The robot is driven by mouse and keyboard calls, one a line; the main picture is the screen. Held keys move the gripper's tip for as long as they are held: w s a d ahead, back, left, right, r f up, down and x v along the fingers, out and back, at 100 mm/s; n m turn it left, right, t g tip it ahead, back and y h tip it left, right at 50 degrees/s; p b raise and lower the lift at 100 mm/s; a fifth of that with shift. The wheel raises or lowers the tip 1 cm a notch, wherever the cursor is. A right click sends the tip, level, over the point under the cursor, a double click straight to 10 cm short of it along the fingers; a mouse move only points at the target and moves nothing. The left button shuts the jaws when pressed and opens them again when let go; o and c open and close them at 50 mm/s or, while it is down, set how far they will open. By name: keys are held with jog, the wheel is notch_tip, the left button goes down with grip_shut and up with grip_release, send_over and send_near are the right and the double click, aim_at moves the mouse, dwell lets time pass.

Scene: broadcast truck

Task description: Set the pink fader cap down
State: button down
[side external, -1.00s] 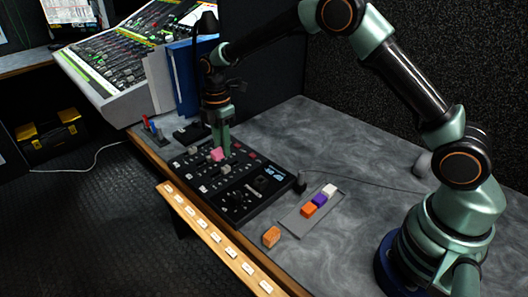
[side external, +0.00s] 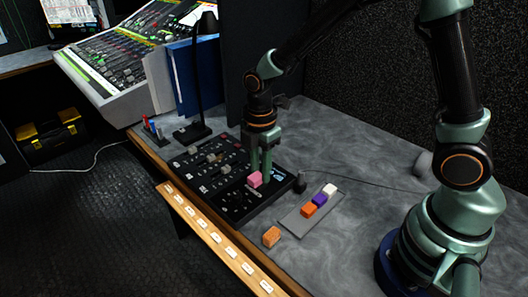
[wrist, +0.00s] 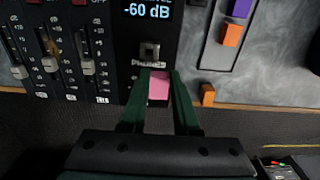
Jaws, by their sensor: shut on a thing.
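The pink fader cap (side external: 254,179) is a small pink block between the green fingers of my gripper (side external: 260,178). In the side view it sits over the right part of the black fader panel (side external: 228,208). I cannot tell whether the pink cap touches the panel.
A grey tray (side external: 291,227) holds orange (side external: 308,210), purple (side external: 319,200) and white (side external: 330,190) blocks. Another orange block (side external: 271,237) lies on the table near its front edge. A black lamp (side external: 196,128) stands behind the panel. The right of the table is mostly clear.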

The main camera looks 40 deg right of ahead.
jog(key=s+r, duration=0.4)
jog(key=r, duration=0.3)
notch_tip(320, 180, up, 6)
send_over(301, 220)
notch_tip(301, 220, down, 20)
jog(key=shift+r, duration=0.1)
dwell(0.5)
jog(key=c, duration=0.6)
grip_release()
jog(key=shift+c, duration=0.2)
